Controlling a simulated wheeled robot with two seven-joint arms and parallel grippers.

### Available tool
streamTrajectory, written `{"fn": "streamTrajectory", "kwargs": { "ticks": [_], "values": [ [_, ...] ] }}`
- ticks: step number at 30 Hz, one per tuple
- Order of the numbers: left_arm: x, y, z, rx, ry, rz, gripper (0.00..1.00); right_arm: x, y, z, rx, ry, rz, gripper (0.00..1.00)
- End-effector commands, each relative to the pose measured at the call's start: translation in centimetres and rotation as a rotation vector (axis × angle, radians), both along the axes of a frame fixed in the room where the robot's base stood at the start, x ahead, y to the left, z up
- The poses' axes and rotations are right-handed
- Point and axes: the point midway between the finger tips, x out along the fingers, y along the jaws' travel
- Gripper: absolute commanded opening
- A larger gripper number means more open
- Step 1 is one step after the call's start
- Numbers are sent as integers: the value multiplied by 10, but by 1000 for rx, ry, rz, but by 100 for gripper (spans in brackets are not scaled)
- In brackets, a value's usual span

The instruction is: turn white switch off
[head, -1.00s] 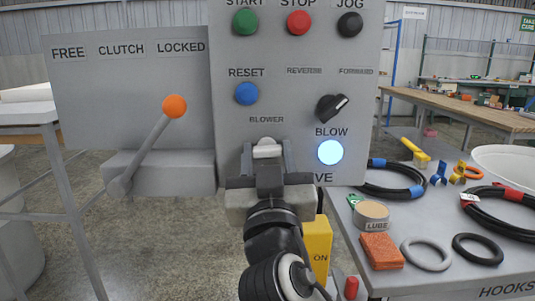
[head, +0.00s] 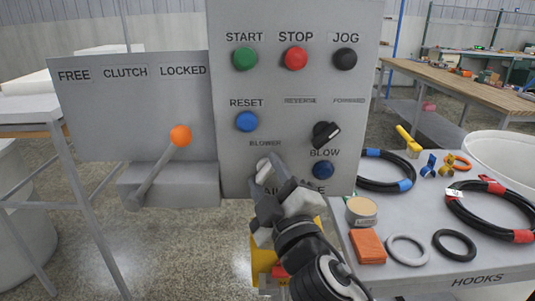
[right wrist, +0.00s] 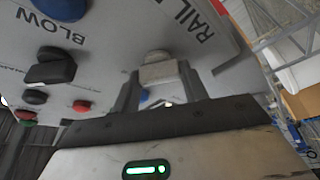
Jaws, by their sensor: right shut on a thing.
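The white switch (head: 263,166) sits on the grey panel under the BLOWER label, partly hidden by my right gripper (head: 271,176). My right gripper is tilted and shut on the switch, with a finger on each side. In the right wrist view the pale switch (right wrist: 157,72) shows between the two dark fingers. The BLOW lamp (head: 322,169) to the right of the switch is dark blue and unlit. My left gripper is in neither view.
The panel also carries a black selector knob (head: 326,134) and several push buttons. A clutch lever with an orange knob (head: 180,136) stands at left. The table (head: 420,221) at right holds hoses, rings and an orange block (head: 367,246).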

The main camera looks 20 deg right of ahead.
Motion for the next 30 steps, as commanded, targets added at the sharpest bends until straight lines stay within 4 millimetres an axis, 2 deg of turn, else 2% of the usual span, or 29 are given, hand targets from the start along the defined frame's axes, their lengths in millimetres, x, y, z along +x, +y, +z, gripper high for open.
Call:
{"fn": "streamTrajectory", "kwargs": {
  "ticks": [1, 9, 18, 30],
  "values": [
    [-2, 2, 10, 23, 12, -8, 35, 0, -1, 9, -47, 16, -2, 21],
    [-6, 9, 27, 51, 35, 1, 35, 0, -1, 9, -286, 82, 0, 21],
    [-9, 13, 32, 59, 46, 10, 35, 0, -1, 5, -493, 139, 0, 21],
    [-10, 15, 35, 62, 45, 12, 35, 0, -1, 3, -615, 174, -2, 21]
  ]
}}
